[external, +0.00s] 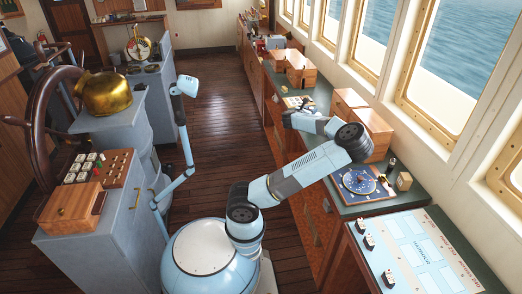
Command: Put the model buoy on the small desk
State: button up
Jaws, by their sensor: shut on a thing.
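My gripper (288,117) is at the end of my arm, which reaches over the long green-topped counter (318,91) on the right. The gripper is small and dark in this view. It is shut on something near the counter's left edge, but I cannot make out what. I cannot pick out the model buoy for sure; it may be hidden at the gripper. A small wooden desk (128,18) stands far off at the back left, against the wall. I cannot tell if this is the small desk meant.
Wooden boxes (295,66) and a blue compass chart (359,182) lie on the counter. A panel desk (420,250) stands front right. A grey console with a brass dome (107,93) and a ship's wheel (40,125) stand left. The plank floor (215,95) between is clear.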

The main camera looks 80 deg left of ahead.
jog(key=w+d+m+t+h, duration=0.2)
jog(key=w+d, duration=0.7)
jog(key=d, duration=0.2)
jog(key=w+d+m+h, duration=0.3)
jog(key=w+d+h, duration=0.1)
jog(key=d, duration=1.5)
jog(key=w+d+m+t+h, duration=0.1)
jog(key=w+d+h, duration=0.3)
jog(key=d, duration=1.5)
jog(key=shift+w+m+t, duration=0.15)
jog(key=shift+m+t, duration=0.15)
jog(key=shift+m, duration=0.6)
